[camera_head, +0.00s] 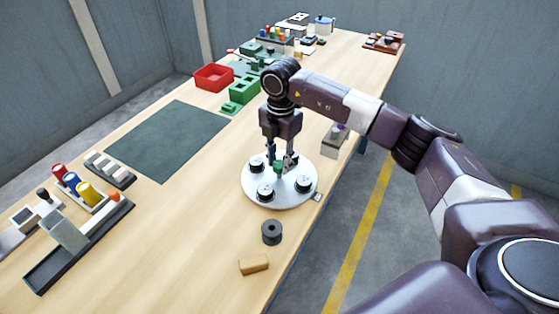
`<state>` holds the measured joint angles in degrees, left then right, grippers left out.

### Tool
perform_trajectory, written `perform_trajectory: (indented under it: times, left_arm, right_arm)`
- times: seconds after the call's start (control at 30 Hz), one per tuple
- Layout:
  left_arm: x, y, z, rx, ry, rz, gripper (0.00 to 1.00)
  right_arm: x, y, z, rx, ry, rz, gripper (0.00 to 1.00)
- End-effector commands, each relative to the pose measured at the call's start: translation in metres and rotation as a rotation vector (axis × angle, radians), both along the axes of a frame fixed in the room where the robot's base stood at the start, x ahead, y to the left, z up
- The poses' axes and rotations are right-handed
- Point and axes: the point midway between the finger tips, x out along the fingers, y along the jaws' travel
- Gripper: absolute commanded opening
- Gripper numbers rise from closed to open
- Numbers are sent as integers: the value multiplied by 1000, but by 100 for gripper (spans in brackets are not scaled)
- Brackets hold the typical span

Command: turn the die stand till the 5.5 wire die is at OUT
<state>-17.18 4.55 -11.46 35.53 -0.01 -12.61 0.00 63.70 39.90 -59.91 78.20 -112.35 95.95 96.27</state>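The die stand (257,203) is a round, pale disc on the table, with several dark-and-white wire dies around its top and a green knob (279,168) at its middle. The lettering on the dies is too small to read, so I cannot tell which is the 5.5 die. A small pale tag (317,197) lies at the disc's right edge; I cannot read whether it says OUT. My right gripper (280,163) points down over the middle of the stand, its fingers apart on either side of the knob. I cannot tell if they touch it. My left gripper is not in view.
A dark ring (271,232) and a tan block (254,264) lie in front of the stand. A grey box (335,138) stands behind it at the right. A dark green mat (168,140), a red bin (213,77) and green blocks (240,92) are farther left.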

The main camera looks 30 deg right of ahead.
Motion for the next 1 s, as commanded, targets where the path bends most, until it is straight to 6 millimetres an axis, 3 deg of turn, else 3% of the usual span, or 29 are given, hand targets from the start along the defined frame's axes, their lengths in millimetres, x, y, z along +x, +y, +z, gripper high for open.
perform_trajectory:
  times: [0.17, 0.53, 1.0]
  left_arm:
    - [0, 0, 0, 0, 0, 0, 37]
    - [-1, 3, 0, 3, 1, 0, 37]
    - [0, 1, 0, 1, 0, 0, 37]
  right_arm:
    - [1, 0, 1, 0, -2, 0, 44]
    - [1, 0, 8, 0, -3, 1, 44]
    - [-1, -1, 98, 1, -6, 1, 44]
